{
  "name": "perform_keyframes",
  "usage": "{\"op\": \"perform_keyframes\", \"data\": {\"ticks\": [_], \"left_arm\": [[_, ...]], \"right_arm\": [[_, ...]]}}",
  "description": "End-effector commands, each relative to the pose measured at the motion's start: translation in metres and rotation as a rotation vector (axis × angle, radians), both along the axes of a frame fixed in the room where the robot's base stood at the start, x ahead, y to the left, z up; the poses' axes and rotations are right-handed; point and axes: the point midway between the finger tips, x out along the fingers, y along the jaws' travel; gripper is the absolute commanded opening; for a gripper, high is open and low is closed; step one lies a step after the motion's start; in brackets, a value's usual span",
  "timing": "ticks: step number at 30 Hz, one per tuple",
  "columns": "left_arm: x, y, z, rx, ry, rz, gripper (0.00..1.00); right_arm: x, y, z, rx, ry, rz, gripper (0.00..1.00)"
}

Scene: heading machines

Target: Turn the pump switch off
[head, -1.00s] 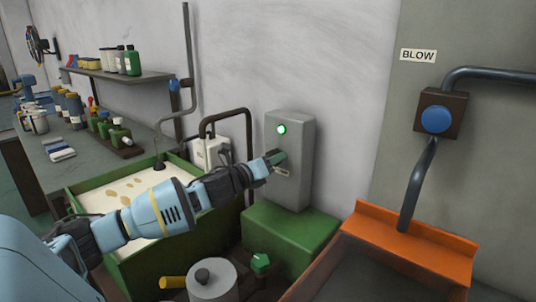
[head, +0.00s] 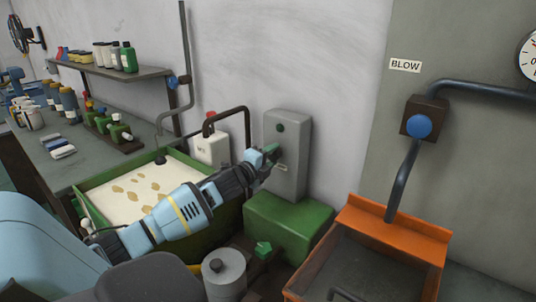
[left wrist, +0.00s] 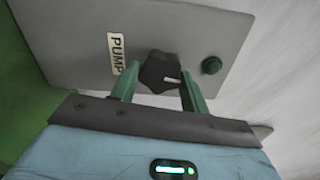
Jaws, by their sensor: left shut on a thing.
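The grey pump switch box (head: 290,150) stands on a green base against the wall. The lamp (head: 280,127) is dark. My left gripper (head: 270,155) is at the box front. In the left wrist view its green fingers (left wrist: 158,90) stand on either side of the knob, shut on it. The knob is hidden by the gripper in the head view. My right gripper is not in view.
A green tank (head: 160,190) of pale liquid stands left of the box. An orange-rimmed tray (head: 395,228) is at the right, below the blue BLOW button (head: 419,126). A grey cylinder (head: 225,272) stands in front. A bench with bottles is at the left.

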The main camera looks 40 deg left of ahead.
Motion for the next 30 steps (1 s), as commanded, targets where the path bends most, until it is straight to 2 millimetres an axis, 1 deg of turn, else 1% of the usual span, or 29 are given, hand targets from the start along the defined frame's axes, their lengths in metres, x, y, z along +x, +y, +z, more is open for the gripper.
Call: {"op": "perform_keyframes", "data": {"ticks": [1,9,25,26,30], "left_arm": [[0.0000,0.0004,0.0042,-0.025,-0.008,0.000,0.22],[0.0002,0.0003,0.0031,-0.118,-0.017,0.001,0.22],[0.0002,0.0006,0.0017,-0.141,-0.018,0.001,0.22],[0.0002,0.0005,0.0017,-0.141,-0.018,0.001,0.47],[0.0002,0.0004,0.0015,-0.140,-0.017,0.001,0.65]], "right_arm": [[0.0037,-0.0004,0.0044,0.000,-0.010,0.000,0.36],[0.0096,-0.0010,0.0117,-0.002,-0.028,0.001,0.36],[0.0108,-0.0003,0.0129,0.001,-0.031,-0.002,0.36],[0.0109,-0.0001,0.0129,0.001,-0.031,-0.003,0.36],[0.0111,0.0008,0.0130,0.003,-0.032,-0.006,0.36]]}}
